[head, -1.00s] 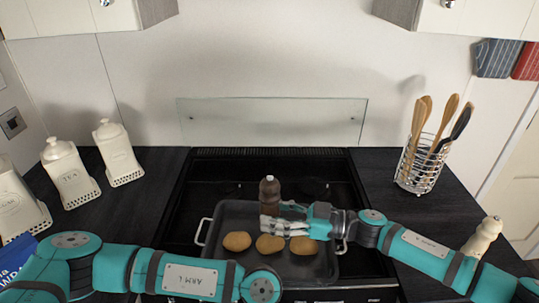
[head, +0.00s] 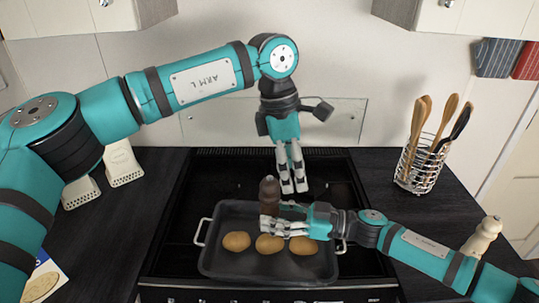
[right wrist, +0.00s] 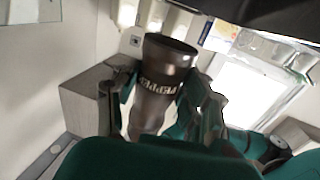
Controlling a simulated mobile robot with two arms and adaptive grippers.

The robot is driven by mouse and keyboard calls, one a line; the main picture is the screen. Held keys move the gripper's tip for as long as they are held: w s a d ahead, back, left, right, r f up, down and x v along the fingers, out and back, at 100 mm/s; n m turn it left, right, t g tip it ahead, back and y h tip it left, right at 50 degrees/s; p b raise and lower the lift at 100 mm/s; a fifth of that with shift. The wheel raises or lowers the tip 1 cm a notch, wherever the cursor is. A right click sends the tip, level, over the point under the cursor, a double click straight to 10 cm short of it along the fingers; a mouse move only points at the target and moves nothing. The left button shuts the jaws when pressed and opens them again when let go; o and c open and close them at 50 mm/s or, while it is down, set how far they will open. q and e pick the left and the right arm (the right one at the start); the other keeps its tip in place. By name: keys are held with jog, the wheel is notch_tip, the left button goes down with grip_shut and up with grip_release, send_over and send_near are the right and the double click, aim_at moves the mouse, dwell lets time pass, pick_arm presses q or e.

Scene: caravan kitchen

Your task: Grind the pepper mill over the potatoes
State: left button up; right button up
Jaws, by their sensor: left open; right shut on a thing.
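The dark brown pepper mill (head: 269,190) stands upright above the roasting tray in the head view. My right gripper (head: 270,222) is shut on its lower body. In the right wrist view the mill (right wrist: 157,88) shows its PEPPER lettering between the fingers. Three potatoes, a left one (head: 236,241), a middle one (head: 268,244) and a right one (head: 303,245), lie in the dark tray (head: 270,272). My left gripper (head: 294,190) is open and empty, pointing down above the hob behind the mill and slightly to its right. I cannot tell its exact height.
The tray with white handles rests on the black hob (head: 330,170). A utensil basket (head: 420,168) and a cream mill (head: 483,238) stand on the right counter.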

aim_at(269, 177)
pick_arm(q)
jog(key=a, duration=0.1)
jog(key=w+a+r+y, duration=0.1)
jog(key=a, duration=0.1)
jog(key=a+y, duration=0.1)
jog(key=shift+w+a+r+t, duration=0.15)
jog(key=shift+a+r+t, duration=0.1)
jog(key=shift+r+t, duration=0.15)
jog(key=shift+f, duration=3.95)
jog(key=shift+c, duration=0.4)
jog(key=c, duration=0.9)
jog(key=n, duration=1.3)
jog(key=o, duration=1)
